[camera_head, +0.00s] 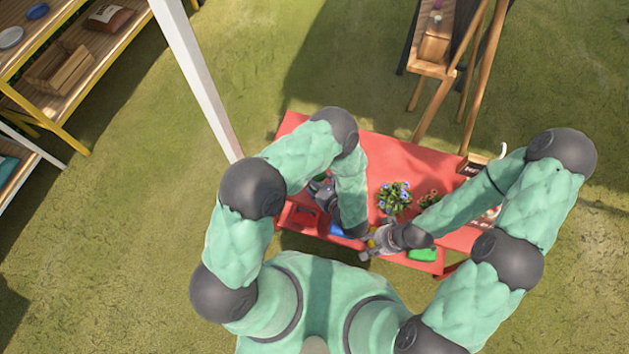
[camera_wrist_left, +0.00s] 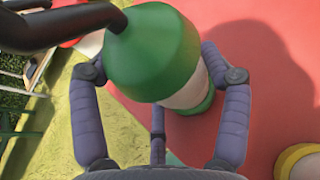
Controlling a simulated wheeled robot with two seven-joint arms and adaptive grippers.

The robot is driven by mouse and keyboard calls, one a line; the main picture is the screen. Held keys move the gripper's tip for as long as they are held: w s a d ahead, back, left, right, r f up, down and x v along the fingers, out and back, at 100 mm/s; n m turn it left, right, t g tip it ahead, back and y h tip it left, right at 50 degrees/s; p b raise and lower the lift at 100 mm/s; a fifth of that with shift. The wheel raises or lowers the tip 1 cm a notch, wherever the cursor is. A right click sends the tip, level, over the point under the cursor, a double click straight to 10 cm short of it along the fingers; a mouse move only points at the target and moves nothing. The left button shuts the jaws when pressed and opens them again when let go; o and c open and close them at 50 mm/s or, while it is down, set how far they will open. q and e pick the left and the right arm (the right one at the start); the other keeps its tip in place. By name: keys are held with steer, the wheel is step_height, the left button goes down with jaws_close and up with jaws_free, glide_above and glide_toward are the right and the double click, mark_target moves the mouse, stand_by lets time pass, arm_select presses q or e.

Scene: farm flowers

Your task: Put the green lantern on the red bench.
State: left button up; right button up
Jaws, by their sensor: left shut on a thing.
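The green lantern (camera_wrist_left: 155,55) has a green cap, a pale middle and a green base. In the left wrist view it sits between the fingers of my left gripper (camera_wrist_left: 153,68), which is shut on it. The red bench (camera_wrist_left: 265,60) lies beneath the lantern's base; I cannot tell whether they touch. In the head view the red bench (camera_head: 385,157) is partly hidden by my arms. My left gripper (camera_head: 322,192) is over its left part, with the lantern mostly hidden. My right gripper (camera_head: 368,250) is at the bench's front edge; its finger opening is unclear.
A plant with blue flowers (camera_head: 394,197) stands mid-bench. A green item (camera_head: 422,254) and a blue item (camera_head: 348,231) are near the front edge. A yellow round thing (camera_wrist_left: 302,162) is beside my left gripper. A white post (camera_head: 195,75) rises behind the bench's left.

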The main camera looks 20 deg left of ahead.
arm_select(q)
steer(key=shift+r, duration=0.1)
steer(key=shift+f, duration=0.2)
steer(key=o, duration=1.3)
steer(key=shift+o, duration=0.2)
